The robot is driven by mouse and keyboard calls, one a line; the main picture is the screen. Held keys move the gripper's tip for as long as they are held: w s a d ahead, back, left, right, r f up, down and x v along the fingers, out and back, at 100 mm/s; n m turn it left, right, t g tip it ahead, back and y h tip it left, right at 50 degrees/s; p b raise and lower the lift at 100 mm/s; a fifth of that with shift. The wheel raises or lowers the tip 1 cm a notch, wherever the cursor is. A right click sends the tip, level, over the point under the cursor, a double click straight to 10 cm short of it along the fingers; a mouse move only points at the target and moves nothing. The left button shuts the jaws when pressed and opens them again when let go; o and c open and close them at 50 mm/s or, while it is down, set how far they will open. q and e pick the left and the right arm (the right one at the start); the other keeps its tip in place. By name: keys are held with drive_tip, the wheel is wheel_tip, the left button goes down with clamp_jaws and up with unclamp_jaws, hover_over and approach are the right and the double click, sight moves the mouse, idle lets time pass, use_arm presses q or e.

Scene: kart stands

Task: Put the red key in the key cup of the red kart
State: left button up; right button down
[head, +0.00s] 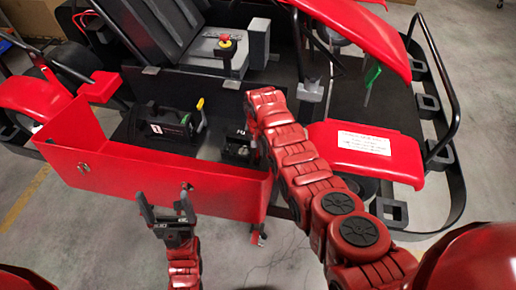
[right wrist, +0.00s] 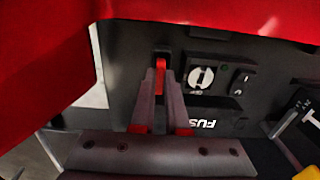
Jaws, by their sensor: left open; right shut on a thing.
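The red kart (head: 130,165) fills the head view, with a low red side panel along its front. My right arm reaches over this panel, and its gripper is mostly hidden in the head view. In the right wrist view my right gripper (right wrist: 164,78) is shut on a narrow red piece, which looks like the red key (right wrist: 160,85). Its fingertips are close to a dark panel beside a round switch (right wrist: 201,77). I cannot make out the key cup for certain. My left gripper (head: 167,206) is open and empty, in front of the red side panel.
A black box marked "FU" (head: 238,150) sits inside the panel, beside a black battery-like box (head: 168,126). In the right wrist view a rocker switch (right wrist: 240,82) is right of the round switch. A red kart body edge (right wrist: 225,18) hangs close above.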

drive_tip(key=shift+f, duration=0.15)
drive_tip(key=c, duration=0.9)
unclamp_jaws()
